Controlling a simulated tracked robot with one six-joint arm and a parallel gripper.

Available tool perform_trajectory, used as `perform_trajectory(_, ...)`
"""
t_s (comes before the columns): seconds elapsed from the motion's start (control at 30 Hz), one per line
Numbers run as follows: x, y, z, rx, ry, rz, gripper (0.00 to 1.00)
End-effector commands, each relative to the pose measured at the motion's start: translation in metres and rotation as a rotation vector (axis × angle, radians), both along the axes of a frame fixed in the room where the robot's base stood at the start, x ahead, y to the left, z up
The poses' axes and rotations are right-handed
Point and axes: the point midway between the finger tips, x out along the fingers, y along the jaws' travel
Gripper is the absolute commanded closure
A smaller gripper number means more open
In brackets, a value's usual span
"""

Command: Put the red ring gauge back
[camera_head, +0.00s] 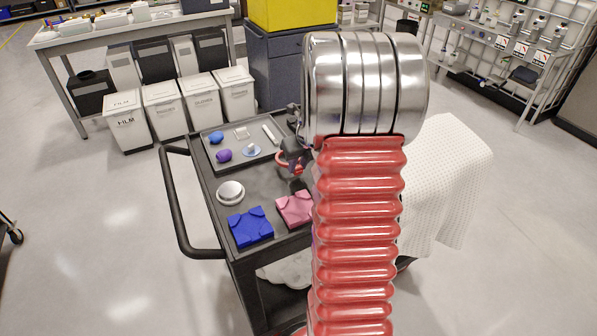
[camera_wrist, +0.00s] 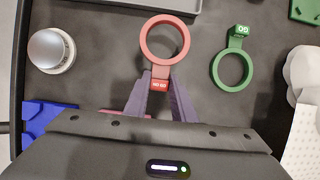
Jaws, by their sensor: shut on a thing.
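The red ring gauge (camera_wrist: 165,41) shows in the wrist view as a flat ring with a short labelled handle. My gripper (camera_wrist: 160,80) is shut on this handle, with the ring pointing away from it. In the head view part of the red ring (camera_head: 284,162) shows at my gripper (camera_head: 294,153), over the cart's dark top; much of it is hidden by my arm. I cannot tell how high it is above the cart. A green ring gauge (camera_wrist: 232,70) lies to the right in the wrist view, apart from the red one.
A blue block (camera_head: 250,227) and a pink block (camera_head: 294,208) sit at the cart's near edge. A silver dome (camera_head: 231,192) stands behind them. A grey tray (camera_head: 213,163) with small items is farther back. White cloth (camera_head: 445,180) hangs at the right.

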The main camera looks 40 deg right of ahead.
Motion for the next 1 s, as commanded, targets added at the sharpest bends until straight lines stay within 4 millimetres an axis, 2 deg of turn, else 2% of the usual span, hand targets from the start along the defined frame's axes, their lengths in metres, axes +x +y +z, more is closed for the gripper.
perform_trajectory(0.1,0.0,0.0,-0.016,0.001,0.003,0.001,1.0)
perform_trajectory(0.23,0.0,0.0,-0.029,0.001,0.002,0.001,1.0)
perform_trajectory(0.57,0.0,0.001,-0.031,0.0,0.001,0.002,1.0)
perform_trajectory(0.6,0.0,0.001,-0.031,0.001,0.002,0.002,0.76)
perform_trajectory(0.83,0.0,0.001,-0.031,0.0,0.001,0.002,0.59)
perform_trajectory(1.0,0.0,0.001,-0.031,0.0,0.001,0.002,0.58)
